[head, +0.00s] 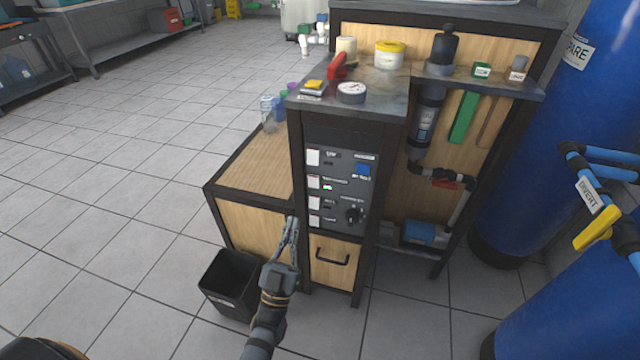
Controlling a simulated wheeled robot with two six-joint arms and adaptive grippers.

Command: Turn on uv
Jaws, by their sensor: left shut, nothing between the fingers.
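A dark control panel (340,188) is on the front of the wooden cabinet. It carries a column of white labels with small switches, a blue square (363,170) and a black round knob (354,215). The top row has a label that seems to read UV (331,155), with a small switch beside it, too small to read its position. My left gripper (291,222) is shut and empty, pointing up at the panel's lower left edge, in front of the cabinet; I cannot tell whether it touches. My right gripper is not in view.
A drawer with a black handle (332,257) is below the panel. A black bin (232,283) stands left of my left arm. A gauge (351,92) and red-handled tool (341,67) lie on the cabinet top. Blue tanks (530,190) stand at right. The floor at left is clear.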

